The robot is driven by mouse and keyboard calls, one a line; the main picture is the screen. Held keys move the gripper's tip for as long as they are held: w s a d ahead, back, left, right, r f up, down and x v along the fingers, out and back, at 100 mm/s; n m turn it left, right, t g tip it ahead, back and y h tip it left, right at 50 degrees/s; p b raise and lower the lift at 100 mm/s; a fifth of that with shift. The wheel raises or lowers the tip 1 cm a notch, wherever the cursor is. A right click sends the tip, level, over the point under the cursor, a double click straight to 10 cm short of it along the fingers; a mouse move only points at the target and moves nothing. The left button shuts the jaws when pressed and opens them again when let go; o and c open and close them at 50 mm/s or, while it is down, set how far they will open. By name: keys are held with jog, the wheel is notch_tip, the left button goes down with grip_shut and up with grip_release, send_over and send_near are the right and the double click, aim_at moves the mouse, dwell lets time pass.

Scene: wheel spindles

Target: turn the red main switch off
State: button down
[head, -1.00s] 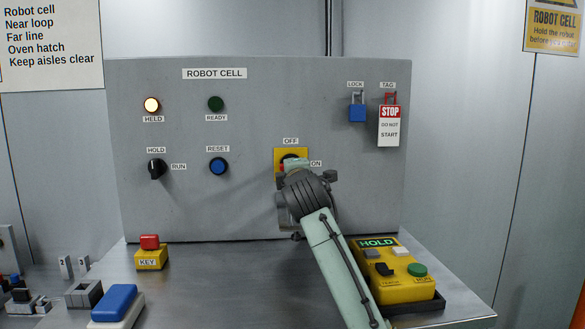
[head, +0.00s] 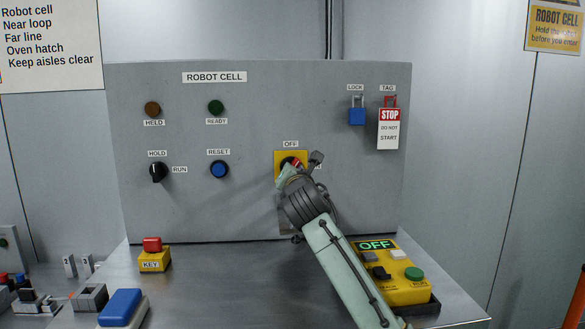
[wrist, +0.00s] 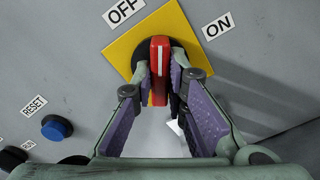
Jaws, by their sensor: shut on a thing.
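The red main switch handle (wrist: 159,72) sits on a yellow square plate (wrist: 122,50) on the panel. In the wrist view my gripper (wrist: 160,78) has its two fingers on either side of the handle and is shut on it. The handle lies between the OFF label (wrist: 123,10) and the ON label (wrist: 217,26), nearer to OFF in direction. In the head view my gripper (head: 289,170) covers most of the switch, and the ON label is mostly hidden.
The HELD lamp (head: 152,109) is dark, and the pendant display (head: 375,245) reads OFF. A blue padlock (head: 357,116) and a STOP tag (head: 389,128) hang at upper right. The yellow pendant (head: 405,290) lies beside my arm. A KEY box (head: 154,262) stands on the left of the bench.

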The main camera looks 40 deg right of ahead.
jog(key=shift+r+n+p, duration=0.1)
jog(key=shift+n+p, duration=1.3)
jog(key=shift+n, duration=1.9)
jog(key=c, duration=1.6)
grip_release()
jog(key=v, duration=1.2)
